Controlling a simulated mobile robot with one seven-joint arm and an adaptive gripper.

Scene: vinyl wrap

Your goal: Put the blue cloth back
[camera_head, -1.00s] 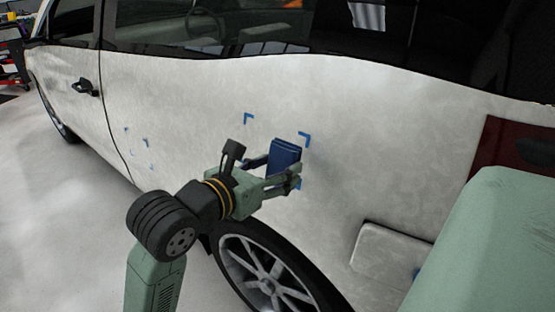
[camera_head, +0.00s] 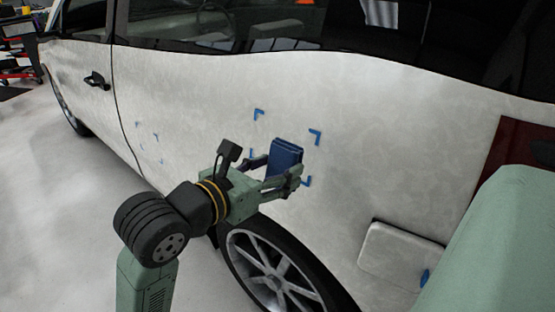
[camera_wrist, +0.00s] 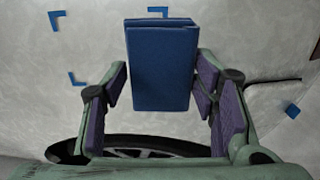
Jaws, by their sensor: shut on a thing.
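The blue cloth (camera_head: 285,158) is a folded, block-shaped piece held upright in my gripper (camera_head: 279,176). In the wrist view the cloth (camera_wrist: 161,66) sits between the two purple-padded fingers of my gripper (camera_wrist: 162,88), which are shut on it. The cloth is in front of the white car's side panel (camera_head: 210,110), by several blue corner marks (camera_head: 316,136). I cannot tell whether it touches the panel. Its lower back part is hidden by the fingers.
The car's rear wheel (camera_head: 270,268) is below my gripper. A white rounded panel (camera_head: 400,252) is low on the right, with a small blue thing (camera_head: 424,278) at its edge. Open grey floor (camera_head: 70,220) lies to the left.

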